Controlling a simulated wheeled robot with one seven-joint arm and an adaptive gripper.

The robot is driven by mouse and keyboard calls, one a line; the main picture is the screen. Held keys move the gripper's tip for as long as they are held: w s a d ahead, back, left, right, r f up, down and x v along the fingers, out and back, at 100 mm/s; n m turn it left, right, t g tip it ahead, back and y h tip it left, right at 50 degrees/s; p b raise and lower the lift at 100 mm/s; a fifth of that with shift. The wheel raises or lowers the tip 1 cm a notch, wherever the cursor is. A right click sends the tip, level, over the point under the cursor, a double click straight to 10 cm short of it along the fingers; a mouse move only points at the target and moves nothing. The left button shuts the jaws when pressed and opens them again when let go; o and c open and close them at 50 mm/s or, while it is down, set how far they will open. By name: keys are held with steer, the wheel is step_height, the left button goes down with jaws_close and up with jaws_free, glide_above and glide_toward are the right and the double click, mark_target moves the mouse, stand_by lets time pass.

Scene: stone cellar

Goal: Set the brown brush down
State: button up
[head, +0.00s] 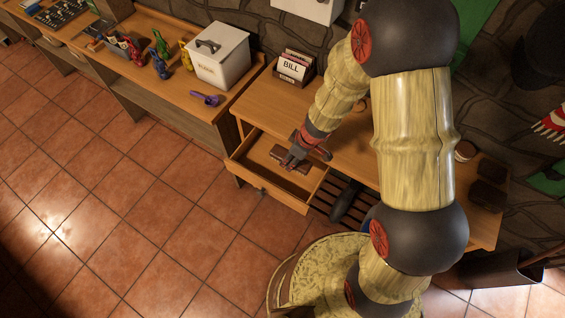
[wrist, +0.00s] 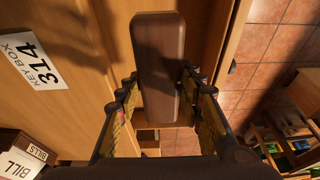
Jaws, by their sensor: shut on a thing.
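The brown brush (wrist: 161,60) shows as a long dark brown block with rounded edges in the wrist view. My gripper (wrist: 158,90) has one finger on each side of it and is shut on it. In the head view my gripper (head: 293,158) reaches down over the open wooden drawer (head: 262,188), with the brush (head: 284,154) partly covered by the fingers. I cannot tell whether the brush touches the drawer floor. The bristles are hidden.
A desk top (head: 262,101) lies behind the drawer, with a bill box (head: 293,68) on it. A white lidded bin (head: 219,56), a purple object (head: 205,98) and several coloured figures stand on the counter at left. The tiled floor in front is clear.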

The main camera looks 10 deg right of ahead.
mark_target(283, 158)
steer(key=w+a+f+b, duration=0.1)
steer(key=w+f, duration=0.1)
steer(key=f, duration=0.1)
steer(key=w+a+f+b, duration=0.1)
steer(key=f, duration=0.1)
steer(key=shift+a+f+b, duration=0.2)
steer(key=shift+a+b, duration=0.1)
steer(key=shift+a, duration=0.05)
steer(key=b+x, duration=0.3)
steer(key=shift+s+d+f, duration=0.15)
steer(key=shift+d+f, duration=0.1)
steer(key=shift+r, duration=0.1)
steer(key=o, duration=1)
steer(key=p+v, duration=0.8)
steer(key=v, duration=0.4)
steer(key=shift+p, duration=0.3)
